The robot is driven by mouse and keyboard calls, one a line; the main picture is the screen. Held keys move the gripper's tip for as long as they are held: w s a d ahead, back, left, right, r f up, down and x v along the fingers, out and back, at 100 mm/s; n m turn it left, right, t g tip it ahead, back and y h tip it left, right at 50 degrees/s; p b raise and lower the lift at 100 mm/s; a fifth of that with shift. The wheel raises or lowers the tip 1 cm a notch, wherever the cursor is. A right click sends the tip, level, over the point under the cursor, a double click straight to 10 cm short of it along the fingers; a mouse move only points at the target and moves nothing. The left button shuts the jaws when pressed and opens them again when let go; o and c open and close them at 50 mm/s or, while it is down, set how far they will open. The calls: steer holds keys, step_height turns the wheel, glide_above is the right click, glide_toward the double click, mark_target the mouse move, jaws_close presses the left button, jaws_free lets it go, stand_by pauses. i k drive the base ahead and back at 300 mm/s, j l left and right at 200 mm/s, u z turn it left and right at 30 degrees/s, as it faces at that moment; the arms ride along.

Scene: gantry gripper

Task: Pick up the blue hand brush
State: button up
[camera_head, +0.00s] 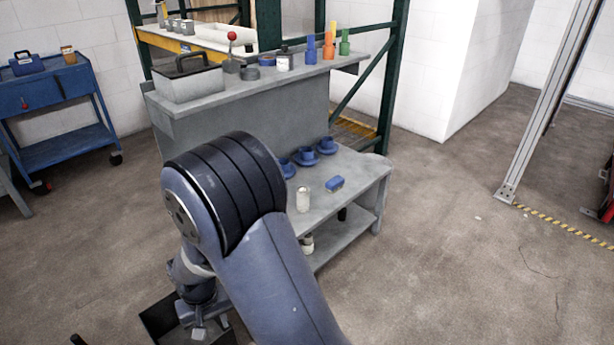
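A small blue block-shaped item (335,184) lies on the grey workbench's lower worktop (352,171), near its front edge. It looks like the blue hand brush, but it is too small for bristles to show. My arm fills the middle foreground and hides the left part of this worktop. My gripper (198,330) is low at the bottom left, well apart from the blue item. Its fingers are not clear enough to show whether it is open or shut.
A pale cylinder (304,199) stands just left of the blue item. Several blue cup-like parts (327,146) sit behind it. The upper shelf holds a grey toolbox (187,78) and bottles. A blue cart (55,100) stands at left.

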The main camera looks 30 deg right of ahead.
mark_target(336, 183)
steer(key=i+l+u, duration=0.1)
steer(key=l, duration=0.35)
steer(key=i+l+u, duration=0.1)
steer(key=l, duration=0.35)
steer(key=i+l+u, duration=0.1)
steer(key=i+l, duration=0.15)
steer(key=l, duration=0.25)
steer(key=i+l+u, duration=0.1)
steer(key=l, duration=0.35)
steer(key=i+l+u, duration=0.1)
steer(key=l, duration=0.4)
steer(key=i+l, duration=0.1)
steer(key=l, duration=0.35)
steer(key=i+l, duration=0.1)
steer(key=l, duration=0.35)
steer(key=i+l, duration=0.1)
steer(key=l, duration=0.35)
steer(key=i+l, duration=0.1)
steer(key=l, duration=0.35)
